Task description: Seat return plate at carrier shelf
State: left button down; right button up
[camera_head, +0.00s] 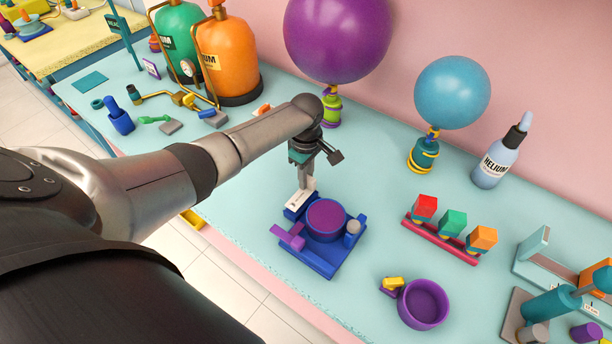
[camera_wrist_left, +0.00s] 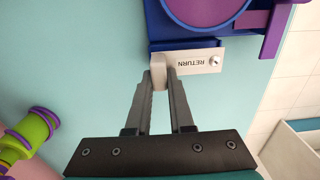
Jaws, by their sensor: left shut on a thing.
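The return plate (camera_wrist_left: 197,61) is a small white plate marked RETURN with a round stud at one end. It also shows in the head view (camera_head: 298,201). My left gripper (camera_head: 304,184) is shut on its tab; in the left wrist view the fingertips (camera_wrist_left: 160,72) pinch the tab. The plate lies at the blue shelf edge (camera_wrist_left: 170,46) of the carrier (camera_head: 318,262), overlapping it from above. I cannot tell whether it rests fully on the shelf. The carrier is blue, with a purple round drum and a purple lever. My right gripper is not in view.
A purple cup (camera_head: 423,304) and a red rack of coloured cubes (camera_head: 440,241) stand to the right. Balloons on weights (camera_head: 424,155), a HELIUM bottle (camera_head: 500,155) and gas cylinders (camera_head: 228,55) stand behind. The table's front edge is close to the carrier.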

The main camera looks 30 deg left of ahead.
pick_arm(q)
jog(key=shift+f+b, duration=0.7)
jog(key=shift+f, duration=0.4)
jog(key=c, duration=0.7)
grip_release()
jog(key=shift+r, duration=0.1)
notch_tip(320, 180, up, 8)
jog(key=p, duration=0.9)
